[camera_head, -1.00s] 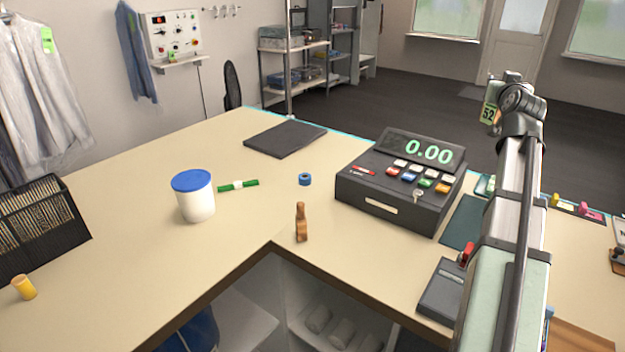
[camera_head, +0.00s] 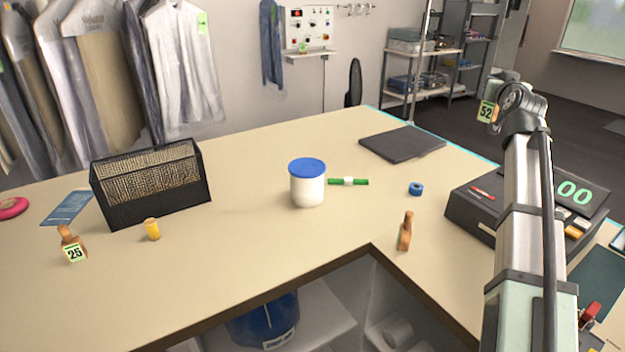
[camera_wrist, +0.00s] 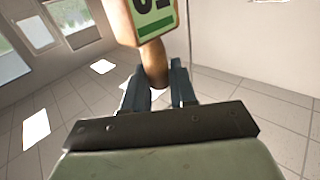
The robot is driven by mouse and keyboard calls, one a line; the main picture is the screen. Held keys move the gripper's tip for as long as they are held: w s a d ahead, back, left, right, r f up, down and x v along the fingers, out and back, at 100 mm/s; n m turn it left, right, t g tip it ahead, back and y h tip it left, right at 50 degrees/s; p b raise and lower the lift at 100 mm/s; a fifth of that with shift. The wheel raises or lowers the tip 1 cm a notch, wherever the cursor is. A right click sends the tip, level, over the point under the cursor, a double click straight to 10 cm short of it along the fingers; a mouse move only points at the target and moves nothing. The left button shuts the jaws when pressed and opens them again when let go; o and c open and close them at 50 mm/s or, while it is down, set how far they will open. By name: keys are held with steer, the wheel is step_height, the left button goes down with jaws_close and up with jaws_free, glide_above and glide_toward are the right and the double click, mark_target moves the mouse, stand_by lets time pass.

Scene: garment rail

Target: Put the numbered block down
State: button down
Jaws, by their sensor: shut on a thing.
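The numbered block (camera_head: 487,111), marked 52 on a yellow-green label, is held high at the right of the head view. In the wrist view the block (camera_wrist: 152,18) shows its label, cut off by the top edge, and its brown wooden handle. My gripper (camera_wrist: 160,88) is shut on that handle. The block is in the air, apart from the counter (camera_head: 300,265). A second numbered block (camera_head: 75,250), marked 25, stands on the counter at the far left.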

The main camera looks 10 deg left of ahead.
steer(key=w+a+n+g+y, duration=0.2)
steer(key=a+n+y, duration=0.4)
steer(key=a, duration=3.2)
steer(key=s+a+n+g+y, duration=0.15)
steer(key=s+a, duration=0.25)
steer(key=a, duration=0.7)
steer(key=s+a+f+n+g+y, duration=0.1)
steer(key=s+a+y, duration=0.25)
steer(key=a, duration=0.85)
steer(key=s+a+n+g+y, duration=0.15)
steer(key=s+a, duration=0.35)
steer(key=a, duration=0.6)
step_height(320, 180, down, 27)
steer(key=m, duration=0.1)
steer(key=shift+s+a+t, duration=0.2)
steer(key=shift+a+t, duration=0.05)
steer(key=shift+t, duration=0.15)
steer(key=c, duration=0.9)
jaws_free()
